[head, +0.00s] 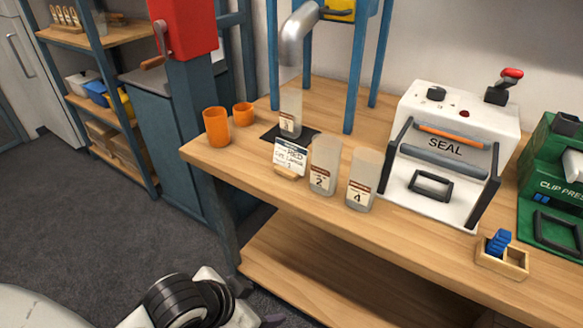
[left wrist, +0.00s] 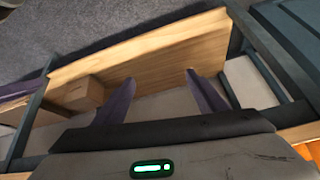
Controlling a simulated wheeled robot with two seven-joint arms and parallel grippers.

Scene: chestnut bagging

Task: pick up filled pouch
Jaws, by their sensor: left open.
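Three translucent pouches stand upright on the wooden workbench (head: 420,235) in the head view. One pouch (head: 291,106) stands on a dark mat under the metal spout (head: 297,40). The pouch labelled 2 (head: 324,158) and the pouch labelled 4 (head: 364,172) stand nearer the bench's front edge. I cannot tell how full any of them is. My left arm is low at the bottom of the head view, below and in front of the bench, away from the pouches. In the left wrist view my left gripper (left wrist: 160,98) is open and empty, its two fingers apart.
A handwritten card (head: 290,158) stands before the spout. Orange cups (head: 217,128) stand at the bench's left end. A white SEAL machine (head: 452,130) and green clip press (head: 550,195) stand right. A small wooden tray (head: 502,264) holds blue clips.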

